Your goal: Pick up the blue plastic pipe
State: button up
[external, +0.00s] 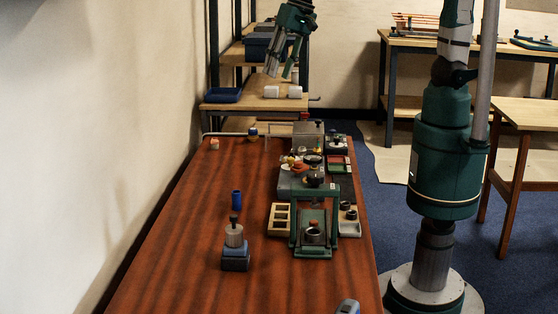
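A blue upright cylinder (237,199), which looks like the blue plastic pipe, stands on the left part of the reddish-brown table (185,240). Its top looks dark and hollow. My gripper (280,71) is high at the top of the external view, in front of the back shelves and well apart from the pipe. Its two fingers point down and look spread, with nothing seen between them. Its depth over the table is hard to tell.
A grey cylinder on a blue and dark block (235,257) stands just in front of the pipe. A green press frame (314,225), wooden tray (279,218) and several small parts crowd the right side. The table's left side is mostly clear, near a wall.

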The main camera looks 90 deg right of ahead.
jog(key=w+a+f+m+g+b, duration=0.15)
jog(key=w+a+f+m, duration=0.35)
jog(key=w+a+f, duration=0.5)
jog(key=m+g, duration=0.2)
jog(key=m, duration=0.4)
send_over(236, 197)
jog(key=d, duration=0.2)
jog(key=shift+h, duration=0.4)
notch_tip(236, 197, down, 16)
jog(key=shift+r+b, duration=0.25)
jog(key=shift+b, duration=0.1)
jog(key=shift+s+a+f, duration=0.1)
jog(key=shift+a+f, duration=0.2)
jog(key=shift+f+b, duration=0.3)
jog(key=shift+f, duration=1)
jog(key=shift+f+b, duration=0.85)
jog(key=shift+f, duration=1.75)
